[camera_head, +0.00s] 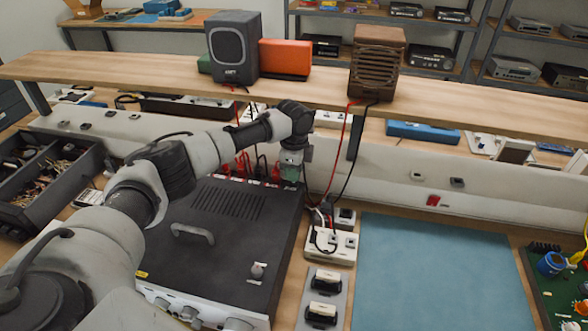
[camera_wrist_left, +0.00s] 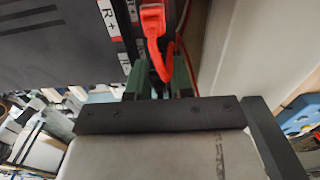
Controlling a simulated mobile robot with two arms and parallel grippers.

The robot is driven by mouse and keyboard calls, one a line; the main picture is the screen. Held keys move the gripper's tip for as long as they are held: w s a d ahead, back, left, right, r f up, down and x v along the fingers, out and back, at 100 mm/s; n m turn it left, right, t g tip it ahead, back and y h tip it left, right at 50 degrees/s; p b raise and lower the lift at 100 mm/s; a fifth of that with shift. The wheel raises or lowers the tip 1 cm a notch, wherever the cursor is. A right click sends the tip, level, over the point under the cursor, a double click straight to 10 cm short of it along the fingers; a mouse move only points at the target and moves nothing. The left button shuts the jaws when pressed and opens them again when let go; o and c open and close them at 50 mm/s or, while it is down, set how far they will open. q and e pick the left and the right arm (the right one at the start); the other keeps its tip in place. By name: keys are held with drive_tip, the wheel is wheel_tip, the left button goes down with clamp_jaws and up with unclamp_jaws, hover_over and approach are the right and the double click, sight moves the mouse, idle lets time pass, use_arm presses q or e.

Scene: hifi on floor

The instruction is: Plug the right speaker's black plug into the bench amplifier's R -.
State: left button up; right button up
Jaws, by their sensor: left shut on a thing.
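The bench amplifier (camera_head: 235,225) is a dark box with a handle on top and knobs in front. Its back-edge labels "R +" show in the left wrist view, where a red plug (camera_wrist_left: 153,22) sits beside them. My left gripper (camera_head: 291,172) is at the amplifier's back right corner, its green fingers (camera_wrist_left: 158,84) pointing at the terminal row. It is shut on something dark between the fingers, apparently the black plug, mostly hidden. Whether it touches the terminal is not clear. The right speaker (camera_head: 377,62) is brown, on the shelf, with red and black cables hanging. My right gripper is not in view.
Several red plugs (camera_head: 243,165) stand along the amplifier's back. A grey speaker (camera_head: 235,48) and an orange box (camera_head: 285,58) are on the shelf (camera_head: 440,100). A power strip (camera_head: 330,245) lies right of the amplifier. The blue mat (camera_head: 435,270) is clear.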

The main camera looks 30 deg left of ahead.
use_arm(q)
drive_tip(key=shift+f, duration=0.4)
drive_tip(key=shift+f+p, duration=0.2)
drive_tip(key=shift+p, duration=0.6)
idle(3.0)
drive_tip(key=o, duration=0.9)
drive_tip(key=shift+o, duration=0.2)
wheel_tip(320, 180, up, 10)
drive_tip(key=shift+f+b, duration=0.2)
drive_tip(key=shift+b, duration=0.85)
drive_tip(key=shift+r, duration=0.6)
drive_tip(key=shift+r+p, duration=2.45)
drive_tip(key=shift+p, duration=0.55)
